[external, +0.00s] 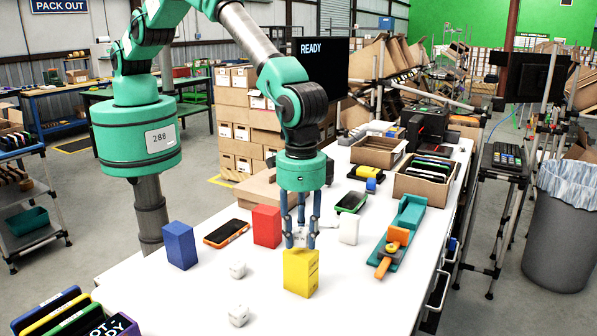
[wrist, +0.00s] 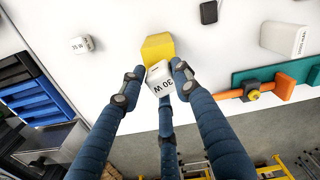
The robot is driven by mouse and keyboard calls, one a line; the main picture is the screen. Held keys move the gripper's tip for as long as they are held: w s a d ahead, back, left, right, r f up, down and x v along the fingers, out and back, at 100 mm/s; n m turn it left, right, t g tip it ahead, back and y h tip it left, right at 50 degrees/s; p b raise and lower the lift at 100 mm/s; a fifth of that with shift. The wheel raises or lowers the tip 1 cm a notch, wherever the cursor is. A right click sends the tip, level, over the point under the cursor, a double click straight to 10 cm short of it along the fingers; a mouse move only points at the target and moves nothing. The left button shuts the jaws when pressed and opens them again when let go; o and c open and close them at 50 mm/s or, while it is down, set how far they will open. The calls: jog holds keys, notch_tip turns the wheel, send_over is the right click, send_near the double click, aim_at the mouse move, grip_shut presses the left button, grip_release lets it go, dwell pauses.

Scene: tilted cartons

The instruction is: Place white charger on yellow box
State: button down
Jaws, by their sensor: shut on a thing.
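The yellow box (external: 301,272) stands upright near the front of the white table in the external view. It also shows in the wrist view (wrist: 158,46), just beyond my fingertips. My gripper (external: 300,238) points down, with its fingertips close behind the box's top edge in the external view. In the wrist view my gripper (wrist: 158,73) is shut on a white charger (wrist: 155,88) marked "30 W". The charger partly overlaps the yellow box there; I cannot tell whether they touch. The held charger is hidden in the external view.
Two white cubes, near (external: 238,315) and far (external: 237,270), lie left of the yellow box. A red box (external: 267,226), blue box (external: 180,245), phone (external: 226,233) and white block (external: 348,230) stand around. A teal-and-orange tool (external: 400,235) lies right.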

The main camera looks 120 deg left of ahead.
aim_at(301, 231)
jog(key=shift+f, duration=0.65)
jog(key=shift+f, duration=0.2)
jog(key=c, duration=1.3)
grip_release()
jog(key=shift+r, duration=0.15)
notch_tip(301, 231, up, 12)
jog(key=b, duration=0.1)
jog(key=shift+b, duration=0.35)
jog(key=shift+r, duration=0.1)
